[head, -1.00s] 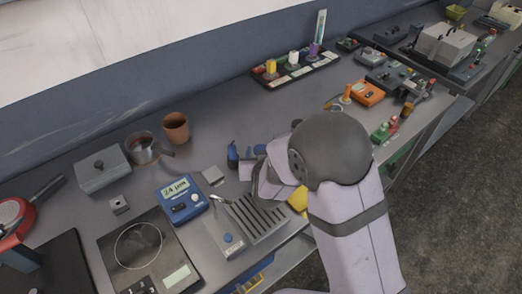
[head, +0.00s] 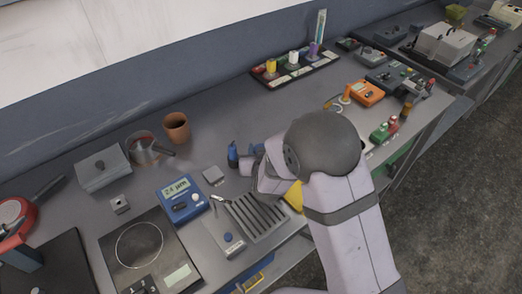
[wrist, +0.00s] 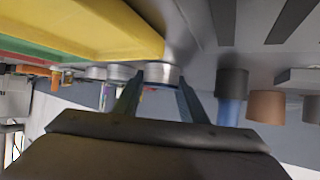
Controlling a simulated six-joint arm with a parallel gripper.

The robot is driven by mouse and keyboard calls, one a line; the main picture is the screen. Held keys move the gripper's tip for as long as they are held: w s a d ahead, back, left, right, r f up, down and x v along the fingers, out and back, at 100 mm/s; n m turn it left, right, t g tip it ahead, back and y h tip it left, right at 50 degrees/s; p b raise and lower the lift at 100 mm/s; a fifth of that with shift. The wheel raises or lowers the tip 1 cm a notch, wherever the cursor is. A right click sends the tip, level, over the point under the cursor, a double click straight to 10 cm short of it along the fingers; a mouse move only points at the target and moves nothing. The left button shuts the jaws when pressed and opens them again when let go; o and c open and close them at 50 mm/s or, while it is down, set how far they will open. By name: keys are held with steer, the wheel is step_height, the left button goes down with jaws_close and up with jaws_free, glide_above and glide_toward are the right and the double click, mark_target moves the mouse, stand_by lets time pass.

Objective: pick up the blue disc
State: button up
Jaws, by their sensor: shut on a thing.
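The blue disc (wrist: 159,74) is seen in the wrist view between my fingertips, as a short round piece with a silvery side and a blue edge. My gripper (wrist: 158,84) is shut on it, one finger on each side. Whether the disc touches the surface behind it cannot be told. In the head view my gripper (head: 250,166) is beside a blue bottle-like thing (head: 233,153), and my wrist hides the disc and most of the jaws.
A yellow tray (wrist: 85,25) is close to the jaws in the wrist view. The bottle (wrist: 230,95) stands near. In the head view a slotted grey unit (head: 255,218), a blue meter (head: 182,200) and a brown pot (head: 176,127) stand around. The bench behind my gripper is mostly clear.

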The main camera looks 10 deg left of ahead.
step_height(320, 180, up, 10)
steer(key=shift+r, duration=0.1)
stand_by(0.4)
